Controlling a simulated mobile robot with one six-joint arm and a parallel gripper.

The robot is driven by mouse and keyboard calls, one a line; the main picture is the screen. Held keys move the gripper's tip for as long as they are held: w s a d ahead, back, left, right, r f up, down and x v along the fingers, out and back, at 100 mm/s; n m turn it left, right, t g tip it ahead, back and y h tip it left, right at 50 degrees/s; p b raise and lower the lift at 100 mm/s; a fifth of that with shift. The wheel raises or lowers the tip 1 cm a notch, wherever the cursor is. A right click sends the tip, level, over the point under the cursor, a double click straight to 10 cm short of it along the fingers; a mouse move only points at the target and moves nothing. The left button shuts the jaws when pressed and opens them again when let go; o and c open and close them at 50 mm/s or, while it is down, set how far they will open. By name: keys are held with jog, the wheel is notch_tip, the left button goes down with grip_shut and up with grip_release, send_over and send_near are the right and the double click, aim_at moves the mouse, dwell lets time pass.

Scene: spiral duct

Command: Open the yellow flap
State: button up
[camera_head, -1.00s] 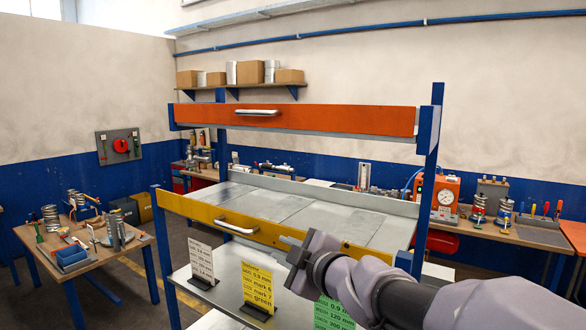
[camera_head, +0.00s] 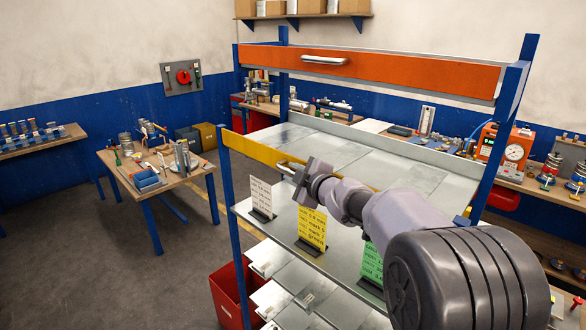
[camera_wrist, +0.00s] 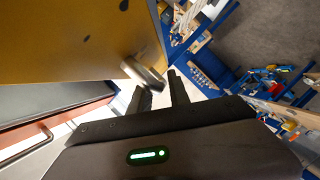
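The yellow flap (camera_head: 250,148) is the front panel of the middle level of a blue-framed rack, and it stands upright under the orange flap. Its pale bar handle (camera_head: 284,166) shows just left of my gripper (camera_head: 303,172), which covers the handle's right end in the head view. In the wrist view the yellow flap (camera_wrist: 75,40) fills the upper left. Its handle (camera_wrist: 143,75) lies just ahead of the fingertips of my gripper (camera_wrist: 157,82). The fingers are apart with a gap between them. I cannot tell whether they touch the handle.
An orange flap (camera_head: 400,75) with its own handle is above. White, yellow (camera_head: 311,228) and green sign cards stand on the shelf below. A red bin (camera_head: 230,295) is at the rack's lower left. A workbench (camera_head: 165,180) stands left, with open floor between.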

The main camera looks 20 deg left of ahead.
jog(key=shift+w+a+f, duration=0.1)
jog(key=shift+w+a, duration=0.25)
jog(key=shift+a, duration=0.05)
jog(key=shift+s+d, duration=0.1)
grip_shut()
jog(key=shift+f+b, duration=0.1)
jog(key=shift+b, duration=0.25)
